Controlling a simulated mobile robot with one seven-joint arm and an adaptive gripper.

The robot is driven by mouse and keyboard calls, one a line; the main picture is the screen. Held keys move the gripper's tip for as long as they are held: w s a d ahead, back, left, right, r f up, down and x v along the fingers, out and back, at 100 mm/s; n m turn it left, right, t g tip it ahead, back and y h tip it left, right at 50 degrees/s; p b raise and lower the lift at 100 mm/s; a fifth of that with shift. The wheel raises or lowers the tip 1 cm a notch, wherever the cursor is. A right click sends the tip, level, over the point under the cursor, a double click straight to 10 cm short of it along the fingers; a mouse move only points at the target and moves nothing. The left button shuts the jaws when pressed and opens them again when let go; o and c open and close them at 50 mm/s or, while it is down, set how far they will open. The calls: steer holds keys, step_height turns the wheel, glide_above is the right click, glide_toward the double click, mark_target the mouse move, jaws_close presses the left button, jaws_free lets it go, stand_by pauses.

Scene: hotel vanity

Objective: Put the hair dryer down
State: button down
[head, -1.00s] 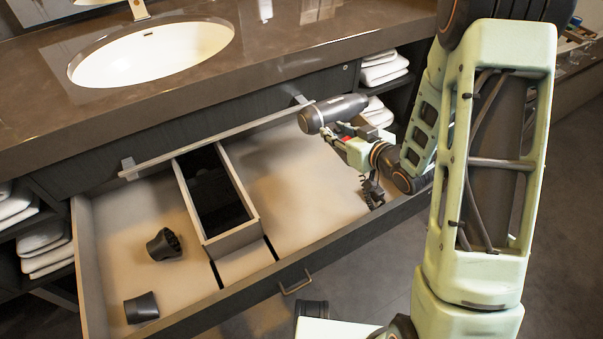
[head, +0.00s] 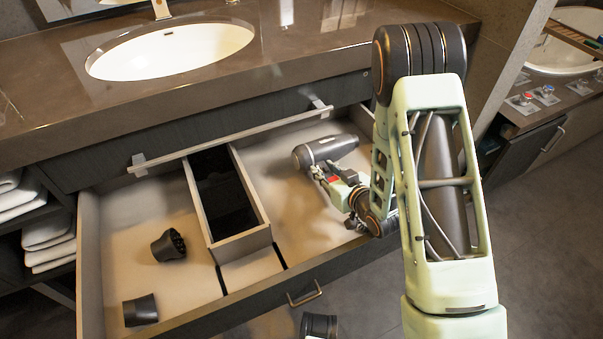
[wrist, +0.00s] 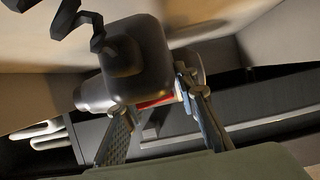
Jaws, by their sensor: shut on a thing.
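The dark grey hair dryer (head: 334,149) is over the right compartment of the open drawer (head: 300,212), towards its back. Its barrel lies roughly level, with the rounded end to the left. My gripper (head: 330,174) is shut on the hair dryer from the front. In the wrist view the dryer (wrist: 137,62) sits between the two fingers (wrist: 163,118), with a coiled cord above it. I cannot tell whether the dryer touches the drawer floor.
Two dark nozzle attachments, one upper (head: 168,246) and one lower (head: 140,311), lie in the left compartment. A handle bar (head: 240,138) runs above the drawer's back. The right compartment floor is otherwise clear.

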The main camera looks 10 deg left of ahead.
mark_target(302, 168)
steer(key=a, duration=0.6)
steer(key=shift+s+a+r+b, duration=0.1)
steer(key=shift+s+a+b, duration=0.05)
steer(key=shift+s+b, duration=0.2)
steer(key=shift+a+f, duration=0.2)
steer(key=shift+f, duration=0.35)
steer(key=shift+d+f+b, duration=0.1)
steer(key=shift+f+b, duration=0.55)
steer(key=shift+b, duration=0.35)
steer(key=c, duration=1.5)
jaws_free()
steer(key=shift+s, duration=0.1)
steer(key=shift+c, duration=0.2)
steer(key=shift+r+p, duration=0.35)
steer(key=shift+p, duration=0.15)
steer(key=p+v, duration=0.1)
steer(key=v, duration=0.6)
steer(key=shift+s+d+r+p, duration=0.15)
steer(key=shift+s+r+p, duration=0.05)
steer(key=shift+r+p, duration=0.2)
